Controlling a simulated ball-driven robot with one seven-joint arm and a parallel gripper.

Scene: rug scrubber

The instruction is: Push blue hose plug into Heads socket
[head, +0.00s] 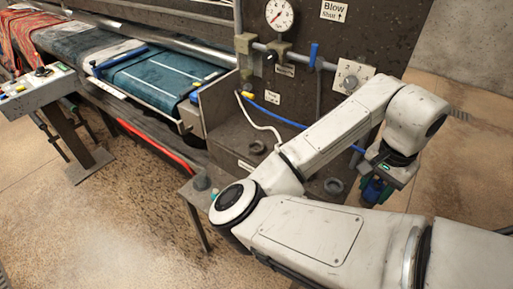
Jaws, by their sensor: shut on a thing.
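My gripper (376,184) is at the right, pointing down beside the machine's lower front. It is shut on a dark blue part, the blue hose plug (373,191), though the fingers and my arm hide much of it. The blue hose (284,115) runs from the panel, passes behind my arm and shows again near the gripper. A dark round socket (333,186) is on the machine's ledge, left of the plug and apart from it. Another round socket (257,147) is farther left. Their labels are too small to read, so I cannot tell which is Heads.
A white hose (262,126) curves down left of my arm. A gauge (279,14), pipes and a numbered dial (351,77) are on the panel above. A rug (150,75) lies on the conveyor at left. The floor (460,160) at right is clear.

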